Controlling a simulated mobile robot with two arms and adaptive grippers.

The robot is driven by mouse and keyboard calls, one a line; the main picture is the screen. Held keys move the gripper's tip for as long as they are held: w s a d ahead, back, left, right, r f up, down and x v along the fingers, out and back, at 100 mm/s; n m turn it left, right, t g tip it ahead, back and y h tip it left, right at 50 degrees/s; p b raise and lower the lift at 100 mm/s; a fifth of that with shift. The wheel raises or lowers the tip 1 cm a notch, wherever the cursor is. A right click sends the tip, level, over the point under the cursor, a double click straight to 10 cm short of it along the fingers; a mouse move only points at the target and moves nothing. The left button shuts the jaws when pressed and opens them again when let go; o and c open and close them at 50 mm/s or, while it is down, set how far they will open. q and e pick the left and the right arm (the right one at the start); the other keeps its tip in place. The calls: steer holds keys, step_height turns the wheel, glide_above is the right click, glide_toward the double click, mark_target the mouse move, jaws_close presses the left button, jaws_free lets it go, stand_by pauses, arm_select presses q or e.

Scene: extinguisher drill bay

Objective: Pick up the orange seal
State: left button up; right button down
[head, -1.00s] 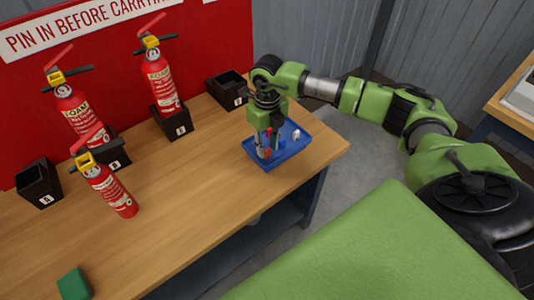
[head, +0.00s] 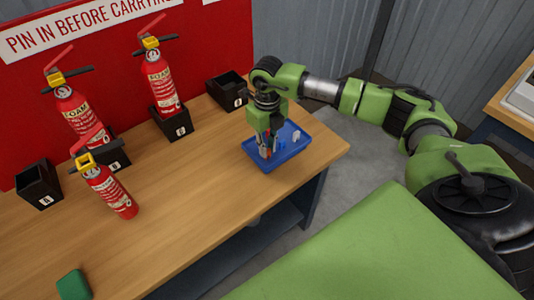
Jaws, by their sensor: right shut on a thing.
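The blue tray (head: 292,155) sits on the wooden bench near its right end. My right gripper (head: 268,153) points down into the tray, with its fingers close together. A small orange-red piece, which looks like the orange seal (head: 265,153), shows at the fingertips, and the gripper is shut on it. The fingers hide most of the piece, and I cannot tell whether it is clear of the tray floor. Small blue and white pieces (head: 296,137) lie in the tray to the right of the fingers. My left gripper is not in view.
Two red extinguishers (head: 161,85) stand in black holders at the back, and another (head: 110,190) stands on the bench in front. Empty black boxes (head: 228,90) (head: 39,185) stand at the back. A green block (head: 73,285) lies front left. The bench middle is clear.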

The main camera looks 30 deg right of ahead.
steer(key=shift+r+p, duration=1.55)
steer(key=shift+r, duration=0.95)
